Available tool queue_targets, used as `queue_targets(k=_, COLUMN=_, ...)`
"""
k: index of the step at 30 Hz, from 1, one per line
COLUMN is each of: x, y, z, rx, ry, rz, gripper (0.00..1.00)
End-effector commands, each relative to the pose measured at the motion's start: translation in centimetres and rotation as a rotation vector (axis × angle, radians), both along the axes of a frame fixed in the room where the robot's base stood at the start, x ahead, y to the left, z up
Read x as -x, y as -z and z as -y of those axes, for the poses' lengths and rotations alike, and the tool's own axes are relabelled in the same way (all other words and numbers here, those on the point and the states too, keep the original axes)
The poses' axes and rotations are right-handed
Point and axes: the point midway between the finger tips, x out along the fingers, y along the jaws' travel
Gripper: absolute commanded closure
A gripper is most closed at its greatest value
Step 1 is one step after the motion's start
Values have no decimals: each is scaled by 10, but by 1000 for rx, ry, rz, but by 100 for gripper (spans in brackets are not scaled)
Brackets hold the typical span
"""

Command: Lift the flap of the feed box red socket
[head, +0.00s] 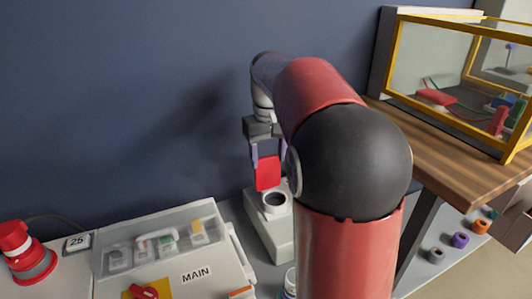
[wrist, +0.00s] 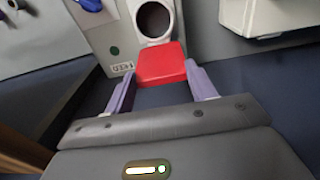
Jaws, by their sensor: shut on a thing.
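The feed box (head: 262,230) is a light grey box on the bench in the head view; it also shows in the wrist view (wrist: 97,22), with its label upside down and a green dot. Its round socket (head: 275,207) faces up with its dark opening uncovered, also seen in the wrist view (wrist: 155,20). The red flap (head: 268,175) stands raised behind the opening.
A main box (head: 205,260) with a clear cover and red switch stands to the left, beside a red plug (head: 20,250). A wooden shelf (head: 440,150) with a yellow-framed case is at the right. The blue wall is close behind my gripper.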

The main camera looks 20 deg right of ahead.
Motion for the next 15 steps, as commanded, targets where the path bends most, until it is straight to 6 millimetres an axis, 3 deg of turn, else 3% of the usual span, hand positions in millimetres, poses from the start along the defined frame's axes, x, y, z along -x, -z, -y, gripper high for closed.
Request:
queue_targets(k=1, x=2, y=20, z=-1, rx=-5, ry=-1, rz=-38, gripper=85)
queue_targets(k=8, x=3, y=20, z=-1, rx=-5, ry=-1, rz=-40, gripper=85)
queue_targets(k=9, x=3, y=20, z=-1, rx=-4, ry=-1, rz=-41, gripper=41)
queue_targets(k=12, x=3, y=20, z=-1, rx=-5, ry=-1, rz=-42, gripper=28)
queue_targets(k=15, x=3, y=20, z=-1, rx=-5, ry=-1, rz=-43, gripper=24)
